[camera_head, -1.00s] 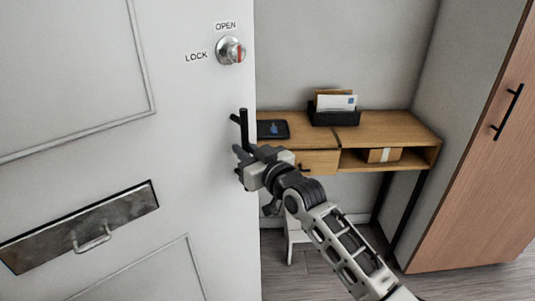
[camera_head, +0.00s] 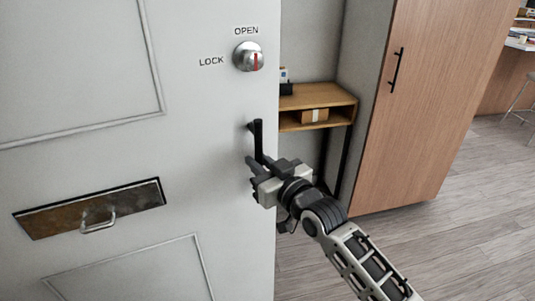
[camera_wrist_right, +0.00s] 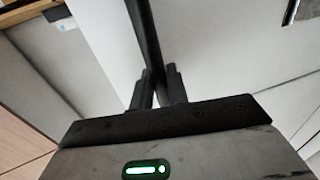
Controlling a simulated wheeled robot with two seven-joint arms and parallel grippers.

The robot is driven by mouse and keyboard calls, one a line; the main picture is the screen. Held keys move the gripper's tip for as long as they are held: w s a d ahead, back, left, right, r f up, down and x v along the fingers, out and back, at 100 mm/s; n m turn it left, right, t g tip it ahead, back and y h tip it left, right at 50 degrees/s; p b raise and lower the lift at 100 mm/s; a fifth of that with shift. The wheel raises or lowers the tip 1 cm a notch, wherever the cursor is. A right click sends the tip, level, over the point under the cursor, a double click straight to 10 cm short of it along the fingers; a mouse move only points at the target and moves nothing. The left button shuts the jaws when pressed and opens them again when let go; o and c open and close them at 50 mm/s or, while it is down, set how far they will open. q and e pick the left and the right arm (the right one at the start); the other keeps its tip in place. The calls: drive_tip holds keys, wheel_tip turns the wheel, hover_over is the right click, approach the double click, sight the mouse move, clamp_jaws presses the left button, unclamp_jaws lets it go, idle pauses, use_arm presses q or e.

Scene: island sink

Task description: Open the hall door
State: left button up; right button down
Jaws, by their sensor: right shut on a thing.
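The white hall door (camera_head: 150,130) fills the left of the head view, its free edge beside the wooden desk. Its black handle (camera_head: 259,140) points upright. My right gripper (camera_head: 259,170) is shut on the lower part of the handle. In the right wrist view, the dark handle bar (camera_wrist_right: 145,35) runs down between the two fingers of my right gripper (camera_wrist_right: 160,80). A metal mail slot plate (camera_head: 50,222) is low on the door. My left gripper is not in view.
Behind the door edge stand a wooden desk (camera_head: 335,92) with a small box (camera_head: 313,116) and a tall wooden cabinet (camera_head: 415,110). Clear wooden floor (camera_head: 440,250) lies at the lower right. A stool (camera_head: 517,100) stands at the far right.

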drive_tip(key=shift+s+d+r, duration=0.1)
drive_tip(key=shift+s+d, duration=0.05)
drive_tip(key=shift+s, duration=0.75)
drive_tip(key=c, duration=1.4)
unclamp_jaws()
drive_tip(key=shift+c, duration=0.2)
drive_tip(key=shift+d, duration=0.1)
drive_tip(key=b+v, duration=0.1)
drive_tip(key=v, duration=1.4)
drive_tip(key=shift+s+d, duration=0.2)
drive_tip(key=shift+s, duration=0.15)
